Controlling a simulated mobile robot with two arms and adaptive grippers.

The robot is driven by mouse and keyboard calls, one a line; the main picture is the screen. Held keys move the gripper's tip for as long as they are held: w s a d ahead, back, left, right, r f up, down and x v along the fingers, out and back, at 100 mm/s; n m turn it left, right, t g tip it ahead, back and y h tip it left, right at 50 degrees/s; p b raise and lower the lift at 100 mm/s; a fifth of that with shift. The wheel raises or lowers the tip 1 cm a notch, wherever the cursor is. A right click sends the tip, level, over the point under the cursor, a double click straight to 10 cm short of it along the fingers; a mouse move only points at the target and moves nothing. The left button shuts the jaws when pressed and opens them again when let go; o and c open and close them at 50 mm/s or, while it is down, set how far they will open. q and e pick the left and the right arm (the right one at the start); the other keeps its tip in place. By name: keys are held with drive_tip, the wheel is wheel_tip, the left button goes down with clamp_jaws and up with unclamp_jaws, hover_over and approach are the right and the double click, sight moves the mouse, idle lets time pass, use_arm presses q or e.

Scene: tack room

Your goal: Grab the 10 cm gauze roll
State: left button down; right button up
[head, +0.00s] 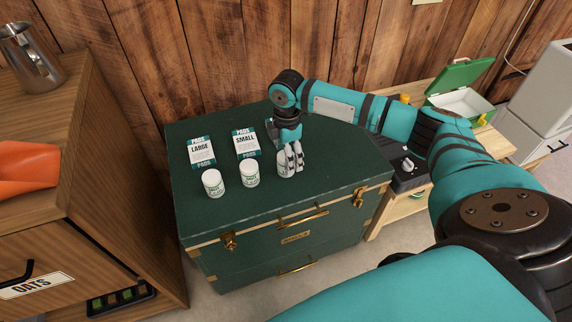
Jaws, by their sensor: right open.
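Three white rolls with green print stand in a row on the dark green trunk (300,202): the left roll (213,185), the middle roll (249,174) and the right roll (284,168). Their size labels are too small to read, so I cannot tell which is the 10 cm one. My right gripper (294,158) points down at the right roll, open, and its fingers hide part of that roll. I cannot tell whether the fingers touch it. My left gripper is out of view.
Behind the rolls stand a pads pack marked LARGE (202,151) and one marked SMALL (246,143). Another pack is partly hidden behind my right gripper. A wooden cabinet (120,150) stands left. An open green case (462,98) lies on the bench at right.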

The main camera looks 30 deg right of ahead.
wheel_tip(320, 180, down, 3)
drive_tip(key=shift+a+f, duration=0.1)
drive_tip(key=shift+f, duration=0.05)
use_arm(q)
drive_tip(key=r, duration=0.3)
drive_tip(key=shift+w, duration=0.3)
use_arm(e)
drive_tip(key=c, duration=1.2)
